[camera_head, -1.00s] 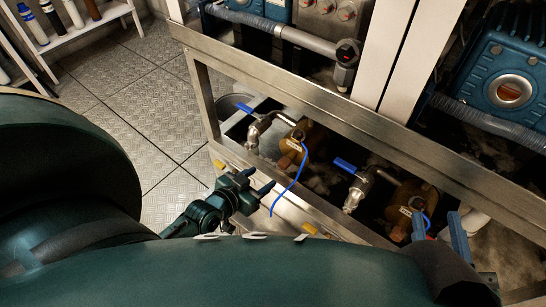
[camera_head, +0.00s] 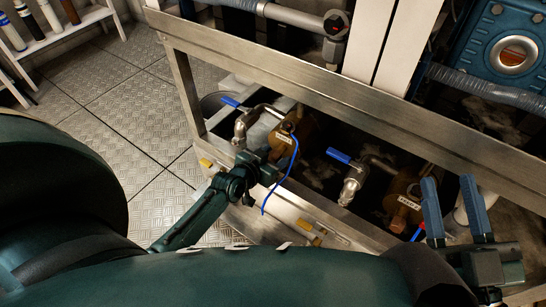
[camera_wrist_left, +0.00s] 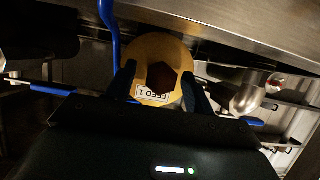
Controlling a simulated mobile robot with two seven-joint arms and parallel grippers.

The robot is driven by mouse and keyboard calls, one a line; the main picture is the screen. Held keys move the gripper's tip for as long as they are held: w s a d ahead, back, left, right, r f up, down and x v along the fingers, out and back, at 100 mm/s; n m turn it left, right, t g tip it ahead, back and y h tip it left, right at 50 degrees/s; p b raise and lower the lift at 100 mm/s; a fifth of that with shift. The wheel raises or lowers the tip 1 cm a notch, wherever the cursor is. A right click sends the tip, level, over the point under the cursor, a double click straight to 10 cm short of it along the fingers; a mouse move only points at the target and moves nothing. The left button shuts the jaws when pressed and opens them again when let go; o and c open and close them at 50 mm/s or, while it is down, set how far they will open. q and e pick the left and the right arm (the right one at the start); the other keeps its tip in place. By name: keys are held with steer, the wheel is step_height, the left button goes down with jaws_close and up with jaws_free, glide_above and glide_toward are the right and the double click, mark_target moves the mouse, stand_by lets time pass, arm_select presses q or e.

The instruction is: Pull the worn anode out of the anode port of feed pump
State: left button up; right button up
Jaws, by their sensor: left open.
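The feed pump (camera_head: 305,135), a bronze body, sits inside the steel frame. In the left wrist view it shows as a yellow round face with an upside-down "FEED 1" label (camera_wrist_left: 152,95). A dark red-brown hexagonal piece, apparently the worn anode (camera_wrist_left: 167,78), stands out of that face. My left gripper (camera_head: 270,168) is at the pump's front, and its fingers (camera_wrist_left: 160,88) stand open on either side of the anode. Contact with it cannot be told. The anode is hidden by the gripper in the head view. My right gripper (camera_head: 450,182) is open and empty at the right.
A blue cable (camera_head: 284,183) hangs beside the left gripper. Blue-handled valves (camera_head: 242,125) (camera_head: 350,180) flank the pump. A second bronze pump (camera_head: 412,186) sits at the right. The frame's upper steel beam (camera_head: 290,85) crosses above.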

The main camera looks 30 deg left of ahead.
arm_select(q)
jaws_close()
stand_by(0.8)
steer(key=shift+s, duration=0.15)
